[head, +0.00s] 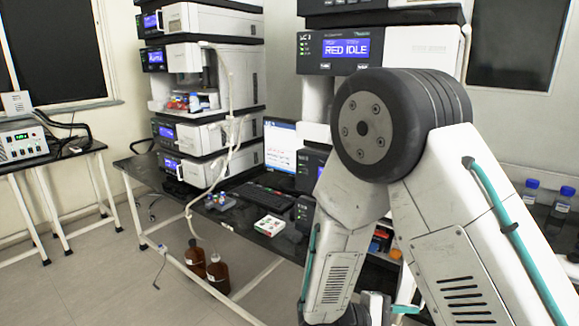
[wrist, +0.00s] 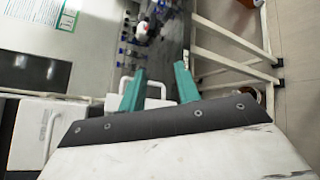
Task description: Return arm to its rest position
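My arm is folded in the right half of the head view, its elbow joint high in front of the right column stack (head: 426,50). My gripper shows in the wrist view (wrist: 160,80), with two teal fingers spread apart. Nothing shows between the fingertips. In the head view my wrist end is low, at the bottom edge, and the fingertips cannot be made out there. The left column stack (head: 215,65) stands on the dark bench (head: 140,167), away from my arm.
A monitor (head: 280,146), a keyboard (head: 262,196) and a white-green box (head: 269,226) are on the bench. Brown bottles (head: 217,273) stand on the floor below. Blue-capped bottles (head: 562,199) are at the right. A side table (head: 40,160) is at the far left. Open floor lies at the left front.

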